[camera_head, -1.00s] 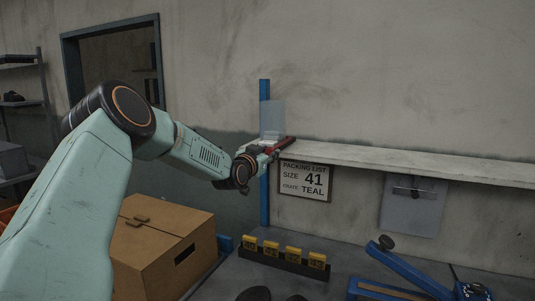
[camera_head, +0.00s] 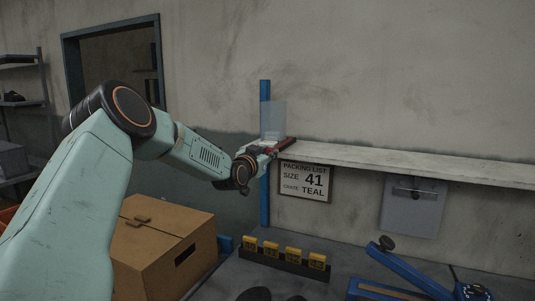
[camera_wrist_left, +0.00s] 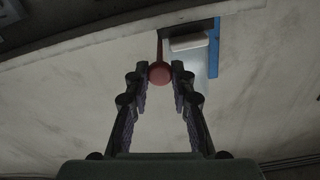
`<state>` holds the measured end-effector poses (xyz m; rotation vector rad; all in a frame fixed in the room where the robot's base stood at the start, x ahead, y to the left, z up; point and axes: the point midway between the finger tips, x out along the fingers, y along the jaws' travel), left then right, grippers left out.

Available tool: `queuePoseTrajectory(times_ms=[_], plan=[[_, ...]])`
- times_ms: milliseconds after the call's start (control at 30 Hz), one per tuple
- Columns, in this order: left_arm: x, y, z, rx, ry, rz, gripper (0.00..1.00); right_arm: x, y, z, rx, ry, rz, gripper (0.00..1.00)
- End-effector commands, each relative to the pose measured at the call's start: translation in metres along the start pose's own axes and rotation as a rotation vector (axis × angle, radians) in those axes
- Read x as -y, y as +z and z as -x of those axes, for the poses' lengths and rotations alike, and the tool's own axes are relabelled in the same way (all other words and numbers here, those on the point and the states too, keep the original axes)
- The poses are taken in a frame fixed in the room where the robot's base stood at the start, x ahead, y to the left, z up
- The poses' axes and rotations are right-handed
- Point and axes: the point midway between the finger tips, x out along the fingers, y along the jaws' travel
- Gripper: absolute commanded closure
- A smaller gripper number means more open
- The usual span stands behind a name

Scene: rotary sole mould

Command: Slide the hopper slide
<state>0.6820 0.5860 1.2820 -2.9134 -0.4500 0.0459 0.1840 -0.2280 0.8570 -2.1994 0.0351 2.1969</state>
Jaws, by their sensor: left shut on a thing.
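The hopper slide is the red bar (camera_head: 285,143) by the blue post at the left end of the long shelf. In the left wrist view its round red knob (camera_wrist_left: 160,74) sits between my fingertips, and a thin red stem runs up from it. My left gripper (camera_head: 270,151) is shut on this knob. The left wrist view shows the gripper (camera_wrist_left: 160,82) with a finger on each side of the knob. A clear hopper panel (camera_head: 273,118) stands above the slide, with a pale block (camera_wrist_left: 188,41) beside the stem. My right gripper is in neither view.
A blue post (camera_head: 265,210) rises beside the gripper, and a pale shelf (camera_head: 420,165) runs right. Below are a packing list sign (camera_head: 305,180), a black rack (camera_head: 283,260) with several yellow tags, a cardboard box (camera_head: 165,245) and a blue lever (camera_head: 405,270).

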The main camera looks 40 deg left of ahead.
Motion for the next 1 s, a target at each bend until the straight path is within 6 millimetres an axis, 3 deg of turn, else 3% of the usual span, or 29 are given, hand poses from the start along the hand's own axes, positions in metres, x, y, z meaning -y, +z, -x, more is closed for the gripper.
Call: queuePoseTrajectory(times_ms=[367, 400, 667, 1000], plan=[[0.0005, -0.0021, -0.0004, -0.004, -0.002, -0.001, 1.0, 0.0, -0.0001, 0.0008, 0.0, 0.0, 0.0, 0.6], [0.0005, -0.0018, -0.0002, -0.003, -0.001, -0.001, 0.76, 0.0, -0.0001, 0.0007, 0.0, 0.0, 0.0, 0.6], [0.0004, -0.0014, 0.0005, -0.003, -0.001, -0.001, 0.53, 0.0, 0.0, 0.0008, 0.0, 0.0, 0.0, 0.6], [0.0008, -0.0013, 0.0011, -0.002, -0.002, 0.001, 0.52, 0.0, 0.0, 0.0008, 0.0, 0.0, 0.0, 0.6]])
